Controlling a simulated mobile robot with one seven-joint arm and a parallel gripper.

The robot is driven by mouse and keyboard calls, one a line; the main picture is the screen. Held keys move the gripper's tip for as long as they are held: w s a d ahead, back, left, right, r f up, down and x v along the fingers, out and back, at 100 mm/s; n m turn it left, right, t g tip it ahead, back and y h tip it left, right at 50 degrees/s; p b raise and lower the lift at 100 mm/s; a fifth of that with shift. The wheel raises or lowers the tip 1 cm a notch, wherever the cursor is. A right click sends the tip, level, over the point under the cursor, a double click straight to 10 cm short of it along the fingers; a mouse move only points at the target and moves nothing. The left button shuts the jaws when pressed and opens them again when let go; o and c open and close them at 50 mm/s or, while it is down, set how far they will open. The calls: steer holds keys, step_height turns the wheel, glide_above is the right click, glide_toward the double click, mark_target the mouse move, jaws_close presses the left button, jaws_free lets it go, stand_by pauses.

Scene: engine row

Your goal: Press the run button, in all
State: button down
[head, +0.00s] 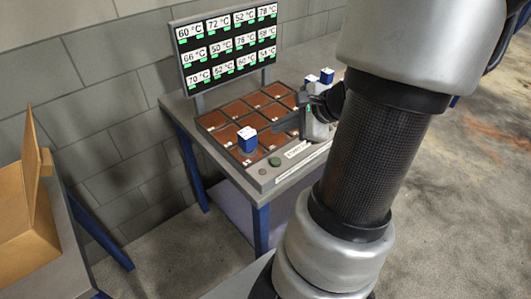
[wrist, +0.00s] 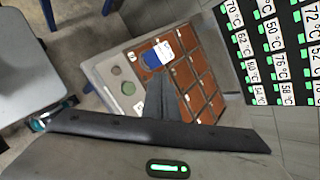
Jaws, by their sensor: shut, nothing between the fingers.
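A green round button (head: 275,162) sits on the front edge of the panel (head: 262,181). It also shows in the wrist view (wrist: 128,88), with a grey-green round button (wrist: 116,71) beside it. I cannot read which one is marked run. A white label (head: 297,149) lies near the green button. My gripper (head: 277,127) is shut and empty, above the panel and apart from the green button. In the wrist view its fingers (wrist: 160,82) point over the brown tiles, to the right of the green button.
A blue block (head: 247,142) with a white top stands on a front brown tile; more blue blocks (head: 326,76) stand at the back right. A display (head: 228,45) with temperatures and green marks rises behind the tiles. A cardboard box (head: 22,225) is at left.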

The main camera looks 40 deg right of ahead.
mark_target(279, 162)
steer(key=shift+s+f, duration=0.1)
steer(key=shift+f, duration=0.05)
step_height(279, 162, down, 9)
steer(key=b, duration=0.7)
steer(key=shift+r+b, duration=0.2)
steer(key=shift+b, duration=0.1)
stand_by(1.6)
steer(key=shift+f+b, duration=0.4)
steer(key=shift+b, duration=0.1)
steer(key=shift+f+b, duration=0.5)
stand_by(0.5)
steer(key=shift+r, duration=0.15)
steer(key=shift+r+p, duration=0.7)
steer(key=shift+r, duration=0.1)
